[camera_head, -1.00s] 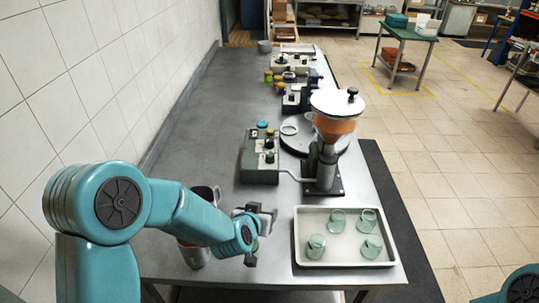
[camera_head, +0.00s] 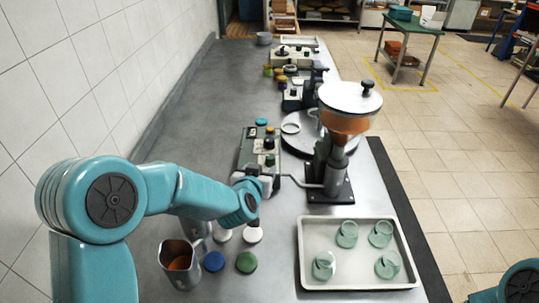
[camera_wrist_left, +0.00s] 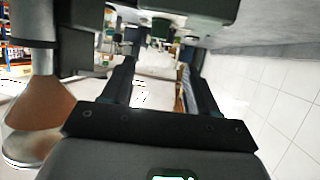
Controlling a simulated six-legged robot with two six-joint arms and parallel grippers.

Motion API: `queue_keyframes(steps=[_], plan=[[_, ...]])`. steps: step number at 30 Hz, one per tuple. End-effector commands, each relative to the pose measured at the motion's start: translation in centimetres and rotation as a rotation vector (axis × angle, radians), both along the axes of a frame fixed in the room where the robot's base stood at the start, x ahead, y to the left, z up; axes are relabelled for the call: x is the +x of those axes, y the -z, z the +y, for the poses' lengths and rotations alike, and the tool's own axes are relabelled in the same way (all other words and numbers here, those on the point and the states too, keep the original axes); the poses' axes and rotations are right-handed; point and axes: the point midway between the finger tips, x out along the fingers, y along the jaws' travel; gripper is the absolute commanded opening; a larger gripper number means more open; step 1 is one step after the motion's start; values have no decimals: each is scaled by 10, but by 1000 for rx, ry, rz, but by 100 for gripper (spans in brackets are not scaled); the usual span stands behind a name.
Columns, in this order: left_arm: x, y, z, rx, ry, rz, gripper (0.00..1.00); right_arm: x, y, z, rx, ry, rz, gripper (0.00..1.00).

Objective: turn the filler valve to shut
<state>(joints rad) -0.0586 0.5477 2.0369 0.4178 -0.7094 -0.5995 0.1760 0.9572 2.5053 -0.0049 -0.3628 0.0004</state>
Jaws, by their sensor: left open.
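The filler (camera_head: 331,165) stands on a dark base plate right of the middle of the bench, with an orange-filled lidded hopper (camera_head: 346,122). A grey pipe (camera_head: 303,184) runs from it toward my left gripper. I cannot make out the valve's handle or its setting. My left gripper (camera_head: 262,186) is at the near end of the control box (camera_head: 247,150), partly hidden by my own wrist. In the left wrist view, the fingers of the left gripper (camera_wrist_left: 160,80) are apart, and the hopper (camera_wrist_left: 42,112) appears upside down at the left. My right gripper is out of view.
A tray (camera_head: 303,250) with several green glass jars is at the near right. A metal jug (camera_head: 181,262) and several coloured lids (camera_head: 246,262) are at the near left. A turntable (camera_head: 294,143) and more devices stand farther back. The bench's left side is clear.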

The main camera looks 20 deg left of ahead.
Motion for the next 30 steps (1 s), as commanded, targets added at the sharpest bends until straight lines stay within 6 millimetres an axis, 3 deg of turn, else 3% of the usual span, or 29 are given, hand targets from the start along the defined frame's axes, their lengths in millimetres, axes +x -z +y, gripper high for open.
queue_keyframes(steps=[9,15,21,30], plan=[[69,28,6,-1,0,3,59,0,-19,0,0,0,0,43],[104,43,9,0,0,2,59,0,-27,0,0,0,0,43],[121,49,11,-1,0,1,59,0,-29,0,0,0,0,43],[125,51,12,0,0,1,59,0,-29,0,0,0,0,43]])
